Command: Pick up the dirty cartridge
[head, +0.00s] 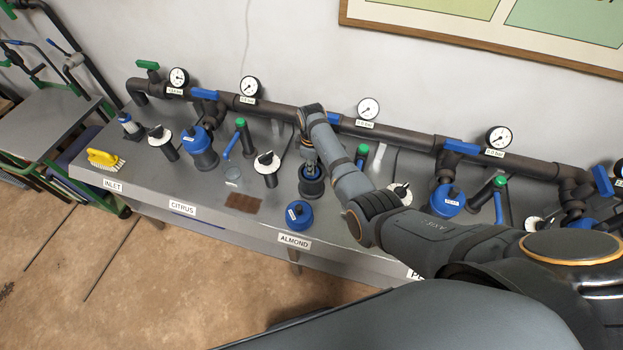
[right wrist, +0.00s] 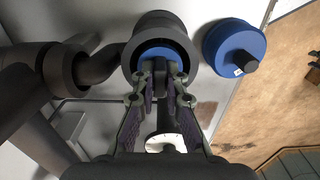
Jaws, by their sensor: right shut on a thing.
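The dirty cartridge (right wrist: 157,51) sits inside the open dark filter housing (right wrist: 134,66) at the ALMOND station. Its blue top and dark grip show inside the round rim; the rest is hidden in the housing. In the head view the housing (head: 312,188) stands upright on the bench under my right gripper (head: 309,163). In the right wrist view the fingers of my right gripper (right wrist: 161,72) are closed on the cartridge's dark grip. The blue housing lid (head: 299,214) lies off, on the bench in front of the housing. My left gripper is not in view.
A dark pipe with gauges (head: 368,108) runs behind the bench. A valve dial (head: 267,160) stands left of the housing. A brown cloth-like patch (head: 243,203), a clear cup (head: 232,174) and a yellow brush (head: 104,158) are further left. The bench's front edge is near the lid.

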